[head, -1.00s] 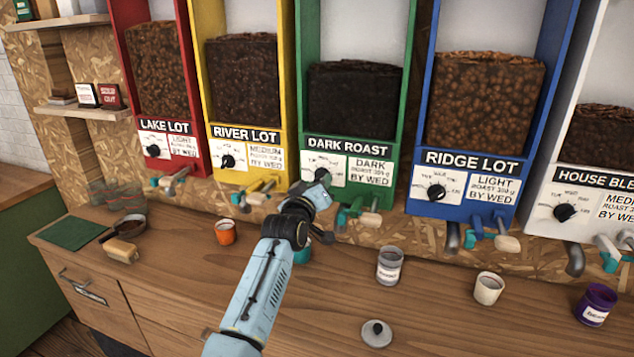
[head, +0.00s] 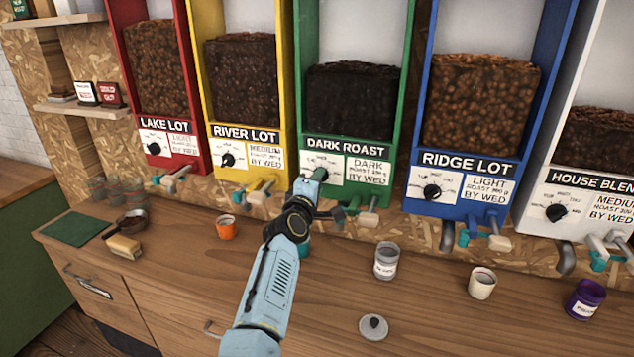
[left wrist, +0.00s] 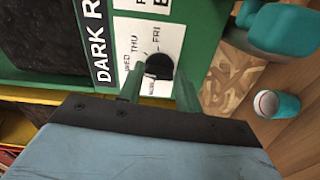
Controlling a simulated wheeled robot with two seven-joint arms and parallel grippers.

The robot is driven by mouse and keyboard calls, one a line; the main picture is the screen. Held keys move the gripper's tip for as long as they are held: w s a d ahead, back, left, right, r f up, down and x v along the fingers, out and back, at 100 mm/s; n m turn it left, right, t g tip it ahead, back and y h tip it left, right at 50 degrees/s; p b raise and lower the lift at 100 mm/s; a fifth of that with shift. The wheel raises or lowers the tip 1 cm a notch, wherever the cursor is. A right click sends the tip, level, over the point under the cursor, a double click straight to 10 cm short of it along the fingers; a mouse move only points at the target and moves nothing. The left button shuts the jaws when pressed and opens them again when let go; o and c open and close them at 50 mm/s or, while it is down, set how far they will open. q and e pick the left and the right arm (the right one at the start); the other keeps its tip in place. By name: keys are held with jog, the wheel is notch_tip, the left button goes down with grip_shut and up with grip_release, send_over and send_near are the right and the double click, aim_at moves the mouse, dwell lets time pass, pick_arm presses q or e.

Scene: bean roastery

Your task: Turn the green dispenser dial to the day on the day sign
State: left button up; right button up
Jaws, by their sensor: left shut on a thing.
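The green dispenser (head: 299,100) labelled DARK ROAST stands in the middle of the head view. Its dark round dial (left wrist: 159,66) sits on a white plate with day marks; THU and FRI read clearly in the left wrist view. My left gripper (left wrist: 158,80) is shut on this dial, one finger on either side. In the head view my left gripper (head: 313,180) covers most of the dial. Which day the dial points to is not clear. My right gripper is not in view.
Red, yellow, blue and white dispensers stand alongside, each with a dial. On the wooden counter are an orange cup (head: 226,228), a glass jar (head: 387,262), a white cup (head: 482,284), a purple jar (head: 585,299) and a lid (head: 373,327). Small signs (head: 97,94) stand on the left shelf.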

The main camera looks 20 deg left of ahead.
pick_arm(q)
jog(key=shift+n, duration=0.6)
jog(key=o, duration=1)
jog(key=shift+s, duration=0.15)
jog(key=s, duration=1.3)
jog(key=shift+s+a, duration=0.1)
jog(key=shift+a, duration=0.15)
